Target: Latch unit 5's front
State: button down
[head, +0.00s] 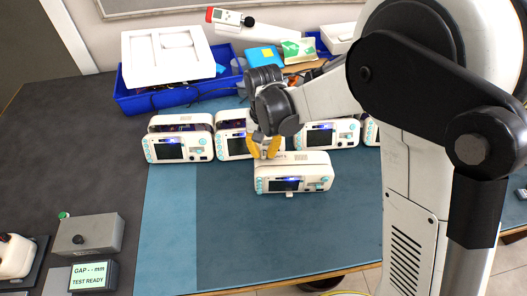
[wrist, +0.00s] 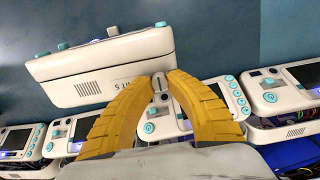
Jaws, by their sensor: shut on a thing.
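Unit 5 (head: 292,173), a white monitor with a dark screen and teal buttons, stands apart on the blue mat in front of a row of similar units. In the wrist view its case (wrist: 105,72) appears upside down, with its label partly readable. My gripper (head: 265,150) is at the unit's rear top edge, left of its middle. In the wrist view the yellow fingers (wrist: 160,80) are shut on a small pale tab (wrist: 160,88) at that edge. The fingers partly hide the tab.
Several monitors (head: 179,147) stand in a row behind unit 5; some show wiring inside. A blue bin (head: 135,104) with a white tray is behind them. A grey box (head: 88,235) and a gap display (head: 91,276) sit at left. The mat (head: 240,240) in front is clear.

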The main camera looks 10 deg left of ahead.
aim_at(264, 153)
dwell(0.4)
jog(key=c, duration=1.3)
grip_release()
notch_tip(264, 153, up, 12)
jog(key=s+d+r+t, duration=0.1)
jog(key=s+d+r, duration=0.2)
jog(key=d, duration=0.3)
jog(key=s+d+r+t, duration=0.2)
jog(key=d+r, duration=0.1)
jog(key=d, duration=0.4)
jog(key=s+d+m+t, duration=0.1)
jog(key=s+d+t, duration=0.3)
jog(key=s+d, duration=0.5)
jog(key=shift+s+d+f, duration=0.35)
jog(key=shift+d+f, duration=0.1)
jog(key=shift+d, duration=0.7)
